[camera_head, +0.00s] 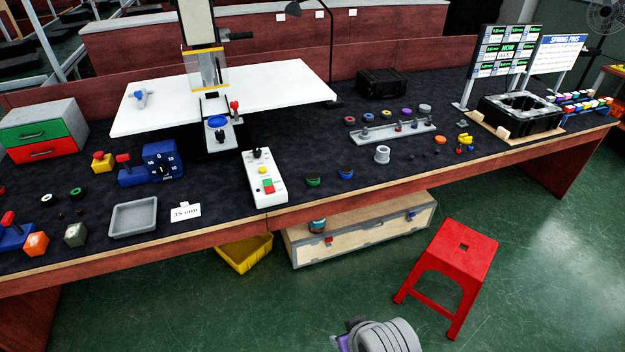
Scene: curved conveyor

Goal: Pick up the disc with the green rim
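A small dark round disc with a green rim (313,181) lies on the dark table top near its front edge, right of the white control box. A similar disc with a blue rim (346,173) lies just right of it, apart from it. A second small round piece with a green ring (77,193) lies at the left of the table. Both are too small to show more detail.
The white control box (264,178) stands left of the disc and a grey cup (382,154) to its right. A slotted grey rack (393,133) lies behind. A red stool (452,270) stands on the floor in front, near a wooden crate (365,228) under the table.

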